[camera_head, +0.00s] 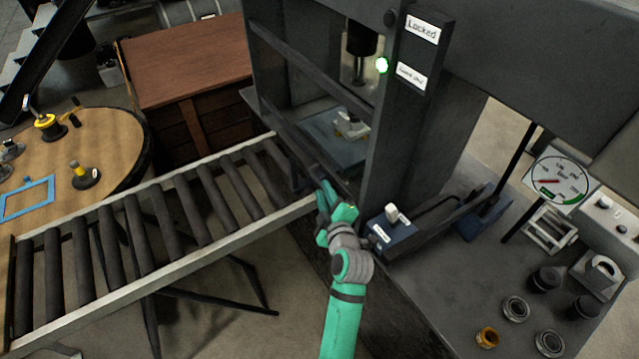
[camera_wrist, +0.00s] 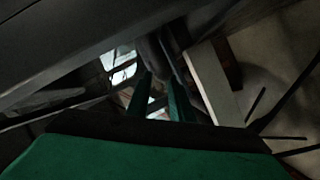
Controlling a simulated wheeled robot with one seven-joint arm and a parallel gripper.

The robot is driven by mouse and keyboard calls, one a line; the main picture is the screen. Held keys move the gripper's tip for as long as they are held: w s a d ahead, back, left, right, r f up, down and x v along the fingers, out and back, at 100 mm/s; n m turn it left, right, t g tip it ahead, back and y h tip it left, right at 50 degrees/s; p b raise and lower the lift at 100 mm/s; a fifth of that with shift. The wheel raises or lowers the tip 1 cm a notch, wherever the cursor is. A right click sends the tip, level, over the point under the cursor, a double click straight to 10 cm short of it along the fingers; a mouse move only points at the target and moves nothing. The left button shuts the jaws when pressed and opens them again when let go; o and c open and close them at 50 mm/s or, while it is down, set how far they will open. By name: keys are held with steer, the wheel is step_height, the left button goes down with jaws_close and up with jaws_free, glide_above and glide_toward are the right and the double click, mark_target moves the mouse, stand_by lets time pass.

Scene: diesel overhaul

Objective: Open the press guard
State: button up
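The press guard (camera_head: 303,68) appears as a dark frame of slanting bars across the press opening, and it looks lowered over the opening. My gripper (camera_head: 325,196) is at the lower part of the guard, beside the press post. I cannot tell whether it touches the guard. In the wrist view my gripper's two green fingers (camera_wrist: 160,92) stand apart, with a gap visible between them. A dark bar or roller shows beyond their tips.
A roller conveyor (camera_head: 165,228) runs left from the press. A blue box with a pale knob (camera_head: 391,213) sits close to the right of my gripper. The right bench holds a dial gauge (camera_head: 559,181) and several metal parts. A wooden crate (camera_head: 185,60) stands behind the conveyor.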

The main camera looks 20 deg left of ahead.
mark_target(320, 185)
steer(key=x, duration=0.3)
steer(key=shift+w+a+f, duration=0.1)
steer(key=shift+w, duration=0.1)
steer(key=shift+w+a+f, duration=0.15)
steer(key=shift+w+a, duration=0.2)
jaws_close()
